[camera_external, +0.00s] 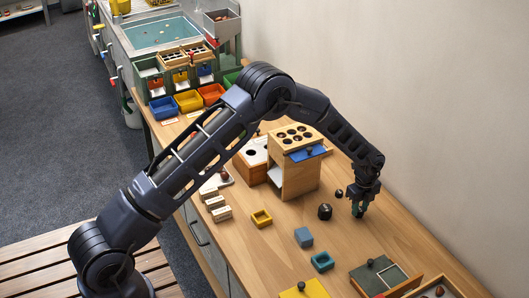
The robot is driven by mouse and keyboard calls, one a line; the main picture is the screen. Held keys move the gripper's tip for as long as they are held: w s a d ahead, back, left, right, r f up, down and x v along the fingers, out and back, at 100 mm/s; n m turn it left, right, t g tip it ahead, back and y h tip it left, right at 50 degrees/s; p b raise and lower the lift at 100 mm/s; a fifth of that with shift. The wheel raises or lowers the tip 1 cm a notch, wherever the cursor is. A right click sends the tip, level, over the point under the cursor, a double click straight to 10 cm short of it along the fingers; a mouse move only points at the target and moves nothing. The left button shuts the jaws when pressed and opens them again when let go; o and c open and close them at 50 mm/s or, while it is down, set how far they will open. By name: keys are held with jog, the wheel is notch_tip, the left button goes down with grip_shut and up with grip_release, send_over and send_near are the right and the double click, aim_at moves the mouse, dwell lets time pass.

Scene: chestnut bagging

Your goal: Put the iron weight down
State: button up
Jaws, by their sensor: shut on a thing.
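My gripper (358,209) points straight down, low over the right part of the wooden table (395,235). It is shut on a small dark-green thing that the fingers mostly hide; I cannot tell whether it is the iron weight or whether it touches the table. A dark, rounded weight-like piece (325,211) with a knob stands on the table left of the gripper, apart from it. A smaller dark piece (338,193) lies behind that, also apart from the gripper.
A wooden box (295,178) with round holes and a blue drawer stands behind. A blue block (304,237), a teal frame (322,261) and a yellow frame (261,218) lie in front. A green-lidded box (376,277) is at front right. The wall bounds the right.

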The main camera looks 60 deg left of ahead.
jog(key=shift+f, duration=0.35)
jog(key=shift+f, duration=0.1)
jog(key=o, duration=1.1)
